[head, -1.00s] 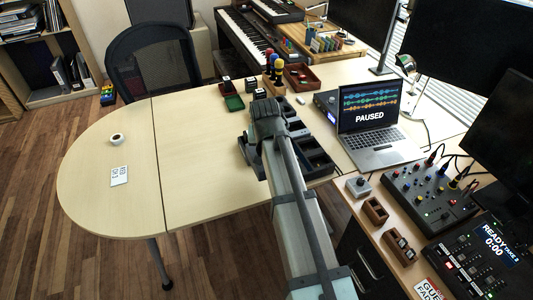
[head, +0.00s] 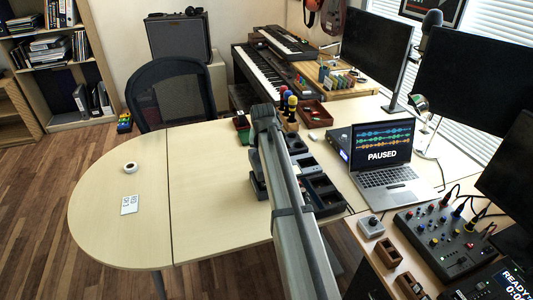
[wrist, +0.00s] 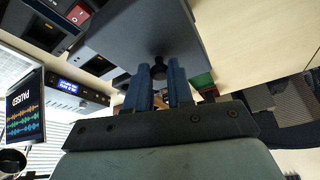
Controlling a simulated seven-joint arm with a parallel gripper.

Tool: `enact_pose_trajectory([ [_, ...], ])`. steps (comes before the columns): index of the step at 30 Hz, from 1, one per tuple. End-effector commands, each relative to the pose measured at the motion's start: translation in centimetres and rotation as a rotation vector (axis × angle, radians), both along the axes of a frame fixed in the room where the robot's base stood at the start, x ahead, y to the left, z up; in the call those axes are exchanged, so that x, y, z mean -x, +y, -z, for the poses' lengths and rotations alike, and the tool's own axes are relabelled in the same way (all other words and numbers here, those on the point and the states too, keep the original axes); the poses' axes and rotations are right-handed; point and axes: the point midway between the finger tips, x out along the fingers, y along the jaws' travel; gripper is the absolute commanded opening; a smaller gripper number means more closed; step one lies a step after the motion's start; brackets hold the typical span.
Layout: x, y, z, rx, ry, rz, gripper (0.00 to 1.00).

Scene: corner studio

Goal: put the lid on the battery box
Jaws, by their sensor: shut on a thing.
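My gripper (wrist: 159,76) has two blue fingers shut on the small black knob of a flat grey lid (wrist: 185,38) in the wrist view. The lid spreads out beyond the fingertips and hides what lies behind it. In the head view my own arm covers the gripper and most of the lid. A dark box with open compartments (head: 324,193), perhaps the battery box, shows just right of my arm on the table. I cannot tell whether the lid touches a box.
A laptop (head: 383,168) stands right of the dark compartments. A small red-brown tray (head: 315,115) and a green-lined box (head: 243,134) lie at the back. A tape roll (head: 130,168) and white card (head: 129,204) lie on the otherwise clear left table (head: 205,205).

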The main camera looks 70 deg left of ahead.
Motion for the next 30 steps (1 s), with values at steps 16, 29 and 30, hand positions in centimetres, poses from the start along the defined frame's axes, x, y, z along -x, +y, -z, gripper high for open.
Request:
enact_pose_trajectory([
  [16,0.0,-0.1,4.5,0.001,0.000,-0.001,0.00],
  [29,0.0,0.0,5.1,0.000,0.000,-0.001,0.00],
  [30,0.0,0.0,5.1,0.000,0.000,-0.001,0.00],
])
